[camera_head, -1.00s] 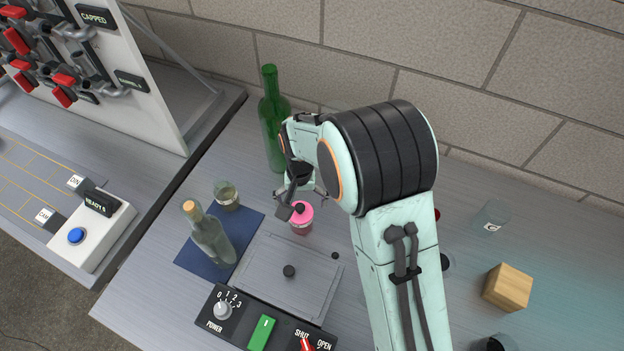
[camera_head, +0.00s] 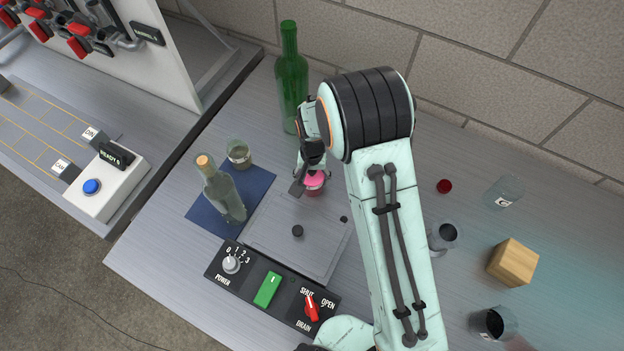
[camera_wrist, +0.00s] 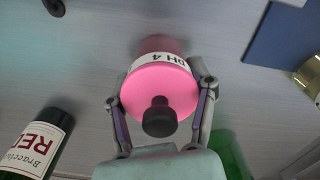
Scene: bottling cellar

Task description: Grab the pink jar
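The pink jar (camera_head: 314,184) stands on the metal bench in the head view, partly hidden by my gripper. In the wrist view its pink lid (camera_wrist: 152,91) with a black knob fills the middle, and a "pH 4" label shows behind the lid. My gripper (camera_head: 306,180) is down at the jar. In the wrist view one finger of my gripper (camera_wrist: 158,88) lies on each side of the jar, close to the lid. Whether the fingers press on the jar cannot be told.
A green bottle (camera_head: 291,80) stands behind the jar. A clear corked bottle (camera_head: 222,190) and a glass (camera_head: 239,155) stand left at the blue mat (camera_head: 255,184). A plate (camera_head: 318,250) and control panel (camera_head: 232,278) lie in front. A wooden block (camera_head: 513,263) stands right.

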